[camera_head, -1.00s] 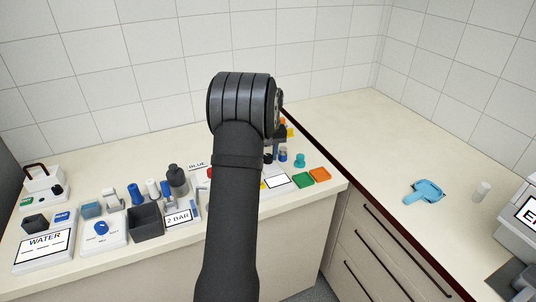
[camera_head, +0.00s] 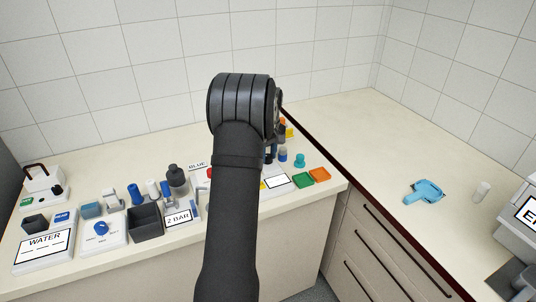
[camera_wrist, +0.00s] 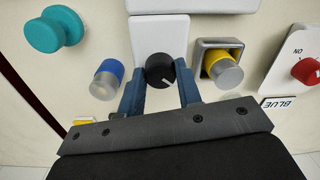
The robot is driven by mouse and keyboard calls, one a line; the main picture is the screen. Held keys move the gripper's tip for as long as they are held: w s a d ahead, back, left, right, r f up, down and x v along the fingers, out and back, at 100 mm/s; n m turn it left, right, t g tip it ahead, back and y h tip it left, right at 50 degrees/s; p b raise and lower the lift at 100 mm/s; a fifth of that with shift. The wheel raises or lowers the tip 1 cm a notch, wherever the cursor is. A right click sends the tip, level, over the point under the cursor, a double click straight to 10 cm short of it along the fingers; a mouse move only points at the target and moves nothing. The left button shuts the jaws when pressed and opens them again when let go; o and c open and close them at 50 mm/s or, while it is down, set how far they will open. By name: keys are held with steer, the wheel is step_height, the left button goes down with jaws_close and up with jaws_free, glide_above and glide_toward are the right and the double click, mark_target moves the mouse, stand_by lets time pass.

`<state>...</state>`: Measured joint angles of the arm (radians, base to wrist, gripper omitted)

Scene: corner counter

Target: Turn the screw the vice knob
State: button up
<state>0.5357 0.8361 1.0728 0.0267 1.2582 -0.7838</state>
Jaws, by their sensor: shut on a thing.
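In the wrist view a round black knob (camera_wrist: 160,70) with a white pointer line sits at the front of a white block (camera_wrist: 158,35). My gripper (camera_wrist: 160,88) has its two blue fingers on either side of this knob and is shut on it. The pointer line slants toward the lower right. Parts of the knob's sides are hidden by the fingers.
Close by are a blue-and-grey cylinder (camera_wrist: 106,80), a yellow-and-grey cylinder (camera_wrist: 222,68) in a grey holder, a teal knob (camera_wrist: 55,32) and a red knob (camera_wrist: 306,70). Green (camera_head: 301,180) and orange (camera_head: 319,175) blocks lie near the counter edge. The right counter is mostly clear.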

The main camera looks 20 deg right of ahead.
steer(key=shift+r, duration=0.1)
steer(key=o, duration=1)
steer(key=shift+c, duration=0.2)
step_height(320, 180, up, 17)
steer(key=shift+d+r, duration=0.15)
steer(key=shift+d, duration=0.15)
steer(key=shift+w, duration=0.1)
steer(key=f, duration=1.7)
steer(key=shift+a+f, duration=0.25)
steer(key=shift+a, duration=0.05)
steer(key=shift+r, duration=0.15)
